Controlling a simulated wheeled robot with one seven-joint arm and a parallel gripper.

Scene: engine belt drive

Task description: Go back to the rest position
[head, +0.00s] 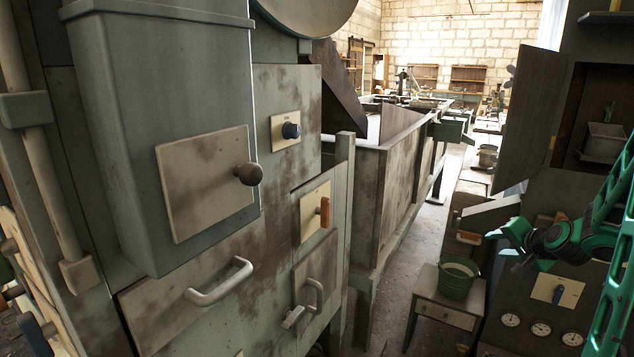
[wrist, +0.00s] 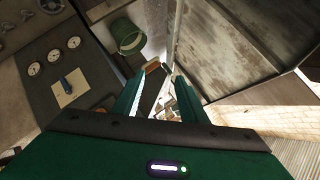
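My gripper (head: 505,244) is at the right of the head view, green and dark, held in the air in front of the grey panel with gauges. My green arm runs along the right edge of that view. In the wrist view the two green fingers of my gripper (wrist: 157,88) stand apart. I see no object held between them; the floor and background show through the gap.
A large worn machine (head: 225,260) with handles and a knob fills the left. A green bucket (head: 456,278) stands on a small table (head: 442,311). The gauge panel (head: 545,300) is at right. An open aisle (head: 395,285) runs between machine and table.

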